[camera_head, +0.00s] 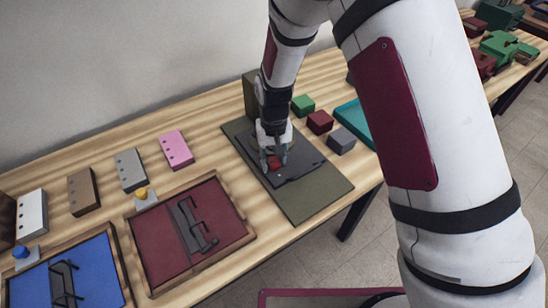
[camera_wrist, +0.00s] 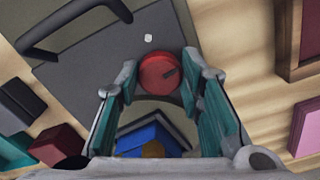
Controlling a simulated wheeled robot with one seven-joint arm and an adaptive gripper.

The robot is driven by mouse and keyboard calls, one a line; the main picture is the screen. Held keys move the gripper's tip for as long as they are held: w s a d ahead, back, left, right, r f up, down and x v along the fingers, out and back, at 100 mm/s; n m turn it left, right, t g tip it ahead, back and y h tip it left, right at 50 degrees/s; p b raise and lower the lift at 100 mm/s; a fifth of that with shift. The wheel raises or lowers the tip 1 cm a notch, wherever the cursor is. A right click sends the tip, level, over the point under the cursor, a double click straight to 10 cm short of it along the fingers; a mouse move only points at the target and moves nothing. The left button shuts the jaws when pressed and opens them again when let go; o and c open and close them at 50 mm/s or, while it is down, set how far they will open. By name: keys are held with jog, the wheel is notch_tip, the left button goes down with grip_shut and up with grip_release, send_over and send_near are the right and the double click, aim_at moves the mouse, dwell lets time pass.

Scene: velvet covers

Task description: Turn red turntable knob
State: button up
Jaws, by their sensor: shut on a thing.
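The red turntable knob (camera_wrist: 158,76) is round, with a small dark mark on its face. It sits on a dark grey panel (camera_wrist: 95,75) and shows between my fingertips in the wrist view. In the head view the knob (camera_head: 274,163) is partly covered by my fingers. My gripper (camera_head: 272,158) points down over the panel and is shut on the knob, one finger on each side. In the wrist view my gripper (camera_wrist: 160,72) has its green-padded fingers reaching to the knob. A rounded opening beside the knob shows a blue thing (camera_wrist: 150,138) inside, partly hidden by my gripper.
The panel lies on an olive board (camera_head: 315,200) on the wooden table. Green (camera_head: 302,104), dark red (camera_head: 320,121) and grey (camera_head: 341,141) blocks stand to its right. A red framed tray (camera_head: 151,240) with a black handle lies to its left, beside a blue one (camera_head: 90,272).

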aim_at(274, 161)
jog(key=shift+m, duration=0.8)
jog(key=o, duration=1.2)
jog(key=shift+c, duration=0.2)
jog(key=shift+r, duration=0.1)
notch_tip(274, 161, up, 12)
